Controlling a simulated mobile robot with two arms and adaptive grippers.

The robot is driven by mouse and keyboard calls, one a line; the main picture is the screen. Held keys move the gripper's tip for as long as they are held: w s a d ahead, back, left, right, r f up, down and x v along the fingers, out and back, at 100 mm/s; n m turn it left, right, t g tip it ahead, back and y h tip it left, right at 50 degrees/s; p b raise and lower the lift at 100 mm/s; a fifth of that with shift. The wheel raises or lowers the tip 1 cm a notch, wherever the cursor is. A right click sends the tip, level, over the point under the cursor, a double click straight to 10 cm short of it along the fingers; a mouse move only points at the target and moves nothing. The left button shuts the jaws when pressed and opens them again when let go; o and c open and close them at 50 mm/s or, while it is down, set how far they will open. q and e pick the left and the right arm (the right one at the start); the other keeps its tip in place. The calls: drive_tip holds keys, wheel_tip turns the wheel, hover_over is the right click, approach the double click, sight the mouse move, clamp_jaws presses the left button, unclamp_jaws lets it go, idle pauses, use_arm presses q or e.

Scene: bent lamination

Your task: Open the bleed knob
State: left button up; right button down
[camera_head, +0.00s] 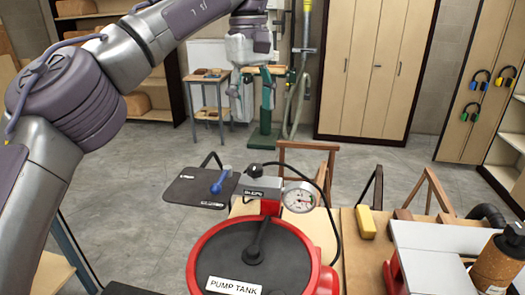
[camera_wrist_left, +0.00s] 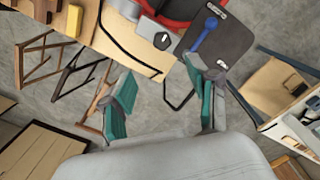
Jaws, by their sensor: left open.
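The bleed knob (camera_head: 255,170) is a small black round knob on a grey block labelled BLEED (camera_head: 262,187), behind the pump tank lid. It also shows in the left wrist view as a dark knob (camera_wrist_left: 162,40) on the grey block, beyond the fingers. The red pump tank (camera_head: 195,268) has a black lid and a PUMP TANK label. My left gripper (camera_head: 254,88) is open and empty, above and behind the knob in the head view. In the left wrist view its teal fingers (camera_wrist_left: 160,78) are spread apart, touching nothing. My right gripper is not in view.
A blue lever (camera_head: 220,181) sits on a dark plate (camera_head: 185,190) left of the block. A pressure gauge (camera_head: 300,197) and black hose stand to its right. A yellow block (camera_head: 365,222) lies on the wooden table (camera_head: 366,270). Open floor lies behind.

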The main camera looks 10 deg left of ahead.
use_arm(q)
drive_tip(key=b, duration=0.1)
hover_over(256, 167)
drive_tip(key=f, duration=0.4)
drive_tip(key=shift+s+a+f, duration=0.15)
drive_tip(key=shift+a+f, duration=0.1)
drive_tip(key=shift+f, duration=0.15)
wheel_tip(256, 167, down, 4)
drive_tip(key=shift+d+r, duration=0.1)
drive_tip(key=shift+r, duration=0.1)
drive_tip(key=f, duration=0.4)
drive_tip(key=shift+w, duration=0.2)
drive_tip(key=shift+f+p, duration=0.3)
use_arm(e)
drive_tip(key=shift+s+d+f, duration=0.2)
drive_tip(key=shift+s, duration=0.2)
use_arm(q)
drive_tip(key=shift+d, duration=0.1)
